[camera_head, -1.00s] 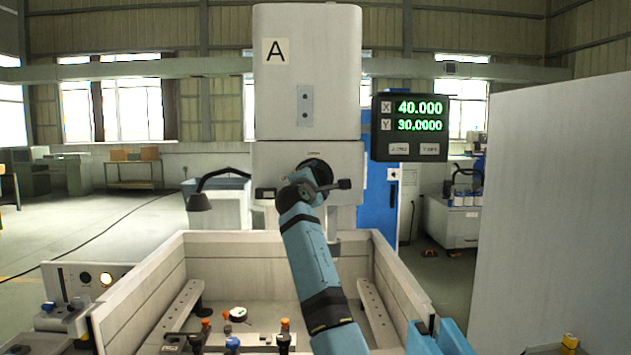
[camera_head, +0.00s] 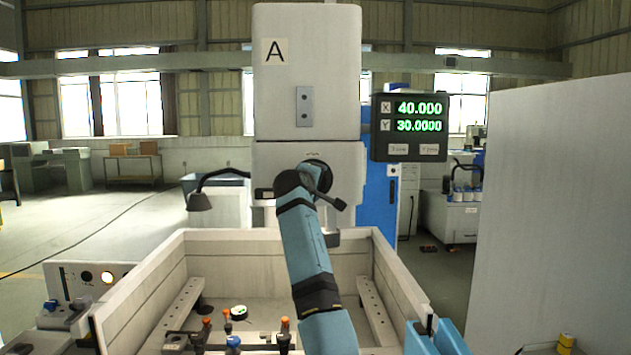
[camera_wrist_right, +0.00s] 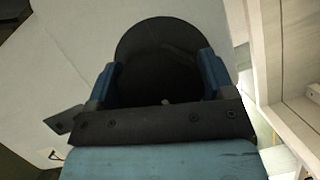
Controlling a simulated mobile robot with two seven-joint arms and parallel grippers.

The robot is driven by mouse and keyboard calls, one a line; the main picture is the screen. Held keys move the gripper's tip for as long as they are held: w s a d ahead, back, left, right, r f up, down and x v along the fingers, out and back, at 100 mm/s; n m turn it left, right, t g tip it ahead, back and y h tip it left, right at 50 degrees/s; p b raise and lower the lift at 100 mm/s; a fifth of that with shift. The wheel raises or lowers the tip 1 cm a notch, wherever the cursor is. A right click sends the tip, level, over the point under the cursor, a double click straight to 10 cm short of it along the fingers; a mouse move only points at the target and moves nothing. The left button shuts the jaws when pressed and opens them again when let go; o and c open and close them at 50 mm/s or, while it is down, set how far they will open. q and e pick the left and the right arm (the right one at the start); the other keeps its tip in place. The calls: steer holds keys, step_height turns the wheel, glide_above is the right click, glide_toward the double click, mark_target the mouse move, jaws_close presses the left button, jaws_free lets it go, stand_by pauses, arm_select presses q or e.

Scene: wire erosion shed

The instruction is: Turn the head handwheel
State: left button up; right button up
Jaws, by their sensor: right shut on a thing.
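The head handwheel is a dark round wheel (camera_head: 320,170) on the front of the pale machine head. In the right wrist view the wheel (camera_wrist_right: 165,38) is a black disc that fills the space between my blue fingers. My right gripper (camera_wrist_right: 160,78) is shut on the handwheel, one finger on each side of its rim. In the head view my right arm comes up from the bottom centre and its wrist hides the fingers and much of the wheel. My left gripper is not in view.
Below the head is an open pale work tank (camera_head: 205,238) with fixtures and knobs inside. A tall pale panel (camera_head: 560,210) stands at the right. A lamp (camera_head: 199,201) is left of the head.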

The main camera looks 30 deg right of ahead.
steer(key=shift+r, duration=0.1)
stand_by(0.4)
steer(key=o, duration=0.9)
steer(key=shift+a, duration=0.1)
steer(key=shift+s+a, duration=0.25)
steer(key=shift+a, duration=0.05)
steer(key=b+v, duration=0.3)
steer(key=v, duration=0.9)
steer(key=shift+s+a, duration=0.2)
steer(key=shift+a, duration=0.15)
steer(key=shift+r, duration=0.1)
